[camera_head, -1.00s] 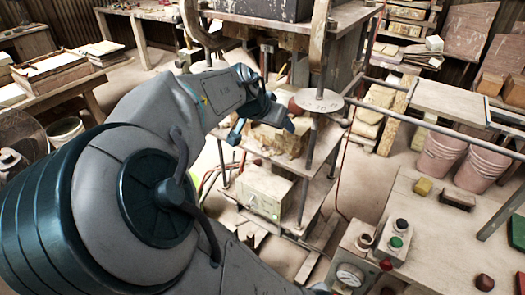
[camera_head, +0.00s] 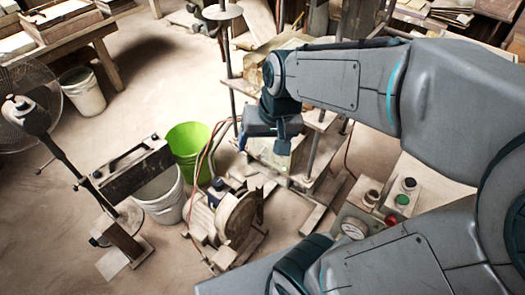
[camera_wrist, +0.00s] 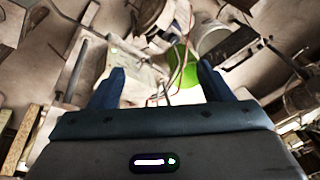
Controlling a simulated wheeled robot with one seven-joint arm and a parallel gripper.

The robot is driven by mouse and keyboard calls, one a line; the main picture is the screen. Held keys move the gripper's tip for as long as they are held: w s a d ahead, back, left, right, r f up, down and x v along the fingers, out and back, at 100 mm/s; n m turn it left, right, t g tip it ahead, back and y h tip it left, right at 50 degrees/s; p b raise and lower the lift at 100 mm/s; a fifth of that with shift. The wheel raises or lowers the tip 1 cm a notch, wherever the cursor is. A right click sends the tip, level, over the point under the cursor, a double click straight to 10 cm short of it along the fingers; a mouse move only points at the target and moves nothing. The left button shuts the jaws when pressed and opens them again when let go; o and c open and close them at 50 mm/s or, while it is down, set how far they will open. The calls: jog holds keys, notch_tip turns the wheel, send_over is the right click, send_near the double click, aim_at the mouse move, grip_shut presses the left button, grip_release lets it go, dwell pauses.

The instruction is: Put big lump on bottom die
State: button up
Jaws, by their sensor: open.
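My gripper (camera_head: 265,138) is open in the head view, in front of the lower part of the press (camera_head: 262,45). The wrist view shows its two blue fingers spread, with nothing between them (camera_wrist: 160,78). My arm covers much of the press in the head view. I cannot make out the big lump or the bottom die in either current view. A pale box on the press's lower shelf (camera_wrist: 125,62) shows beyond the fingers in the wrist view.
A green bucket (camera_head: 188,146) and a white bucket (camera_head: 160,194) stand left of the press, with hoses near them. A motor with a wheel (camera_head: 238,218) sits on the floor below. A button box (camera_head: 403,197) is at the right. Open floor lies at the upper left.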

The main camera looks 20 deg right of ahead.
jog(key=s+a+r+n+t+h, duration=0.1)
jog(key=s+a+r+n, duration=0.1)
jog(key=s, duration=0.3)
jog(key=shift+s+a+r+n, duration=0.15)
jog(key=shift+a+r+n, duration=0.05)
jog(key=shift+n, duration=0.1)
jog(key=shift+f, duration=0.1)
jog(key=c, duration=1.5)
grip_shut()
